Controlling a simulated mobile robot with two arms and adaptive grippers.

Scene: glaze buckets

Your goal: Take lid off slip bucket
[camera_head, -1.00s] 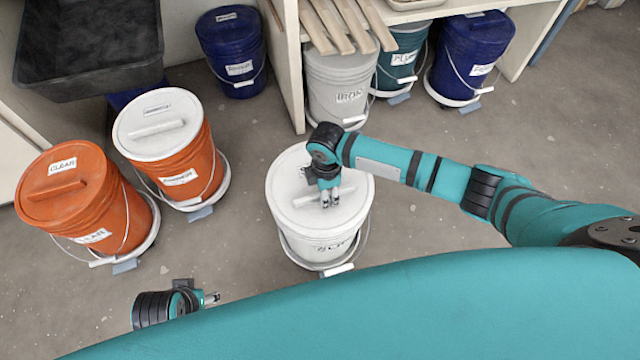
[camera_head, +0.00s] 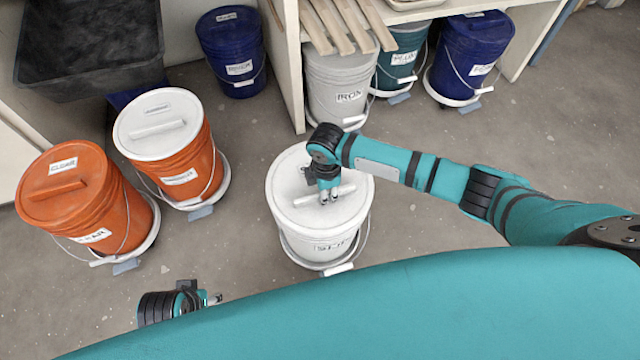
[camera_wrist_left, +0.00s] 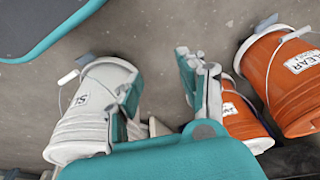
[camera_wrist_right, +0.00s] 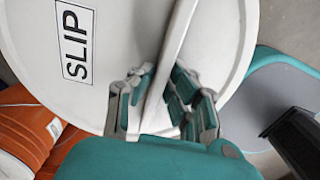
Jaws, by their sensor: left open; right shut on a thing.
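The white slip bucket (camera_head: 315,248) stands on the floor at the middle of the head view. Its round white lid (camera_head: 290,203) sits on top, level as far as I can tell. In the right wrist view the lid (camera_wrist_right: 222,60) carries a SLIP label and a raised bar handle (camera_wrist_right: 172,50). My right gripper (camera_head: 329,199) is shut on that bar, one finger on each side. My left gripper (camera_head: 215,299) is open and empty, low at the left near my base. The left wrist view shows its spread fingers (camera_wrist_left: 160,95) above the floor, with the slip bucket (camera_wrist_left: 85,120) beyond.
An orange bucket with a white lid (camera_head: 190,160) and an orange clear bucket (camera_head: 85,215) stand to the left. Blue (camera_head: 235,60), grey (camera_head: 335,85) and other buckets stand at the back by the shelf. Floor (camera_head: 480,150) right of my right arm is open.

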